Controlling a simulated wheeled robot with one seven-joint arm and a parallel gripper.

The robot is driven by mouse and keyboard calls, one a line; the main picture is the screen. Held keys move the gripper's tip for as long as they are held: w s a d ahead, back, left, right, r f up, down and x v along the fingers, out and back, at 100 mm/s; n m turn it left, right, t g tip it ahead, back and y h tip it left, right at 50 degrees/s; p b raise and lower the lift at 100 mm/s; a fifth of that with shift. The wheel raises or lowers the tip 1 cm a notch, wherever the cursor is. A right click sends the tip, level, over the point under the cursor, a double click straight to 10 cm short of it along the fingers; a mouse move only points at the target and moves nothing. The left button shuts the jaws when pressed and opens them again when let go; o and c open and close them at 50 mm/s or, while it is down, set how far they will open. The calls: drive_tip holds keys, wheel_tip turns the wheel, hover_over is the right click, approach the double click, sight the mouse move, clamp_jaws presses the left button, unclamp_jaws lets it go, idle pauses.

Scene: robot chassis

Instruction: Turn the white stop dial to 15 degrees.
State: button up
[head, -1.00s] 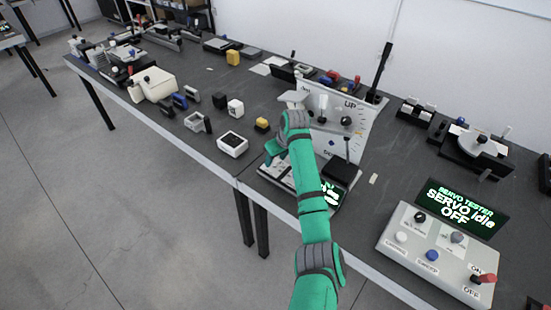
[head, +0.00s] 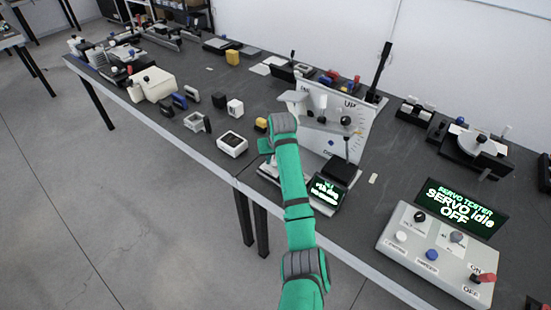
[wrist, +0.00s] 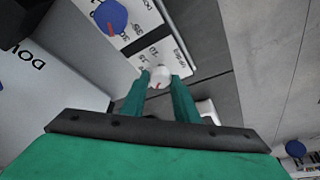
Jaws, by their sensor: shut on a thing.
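The white stop dial (wrist: 159,77) is a small round knob with a red pointer mark, seen in the wrist view beside a white printed scale. My gripper (wrist: 161,83) is shut on it, with one green finger on each side. The red mark points down and to the left in that view. The numbers on the scale are partly legible, and the exact reading cannot be told. In the head view my green arm hides the dial and most of the fingers.
A blue dial (wrist: 109,17) with a red mark lies near the white one. An upright white panel (head: 357,112) stands behind, with a small lit screen (head: 326,193) in front. A servo tester box (head: 437,250) is at the right. Several small devices occupy the bench at left.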

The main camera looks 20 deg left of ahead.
drive_tip(key=m+h, duration=0.1)
drive_tip(key=m, duration=0.1)
drive_tip(key=m+h, duration=0.1)
drive_tip(key=m, duration=0.2)
drive_tip(key=shift+a+r+m+t, duration=0.1)
drive_tip(key=shift+a+m+t, duration=0.1)
drive_tip(key=shift+m+t, duration=0.15)
drive_tip(key=m+h, duration=0.1)
drive_tip(key=m, duration=0.1)
drive_tip(key=shift+m, duration=0.35)
drive_tip(key=shift+a+m+h, duration=0.2)
drive_tip(key=shift+m+h, duration=0.1)
drive_tip(key=shift+m, duration=0.6)
drive_tip(key=m+h, duration=0.1)
drive_tip(key=m, duration=0.1)
drive_tip(key=m+g, duration=0.1)
drive_tip(key=m, duration=0.2)
drive_tip(key=shift+a+g+h, duration=0.15)
drive_tip(key=shift+g+h, duration=0.1)
drive_tip(key=shift+h, duration=0.15)
drive_tip(key=shift+w+m+g+h, duration=0.1)
drive_tip(key=shift+m+g+h, duration=0.2)
drive_tip(key=shift+m, duration=0.75)
drive_tip(key=shift+w+m+g+h, duration=0.1)
drive_tip(key=shift+m+g+h, duration=0.15)
drive_tip(key=shift+m, duration=0.8)
drive_tip(key=o, duration=1.1)
drive_tip(key=shift+c, duration=0.2)
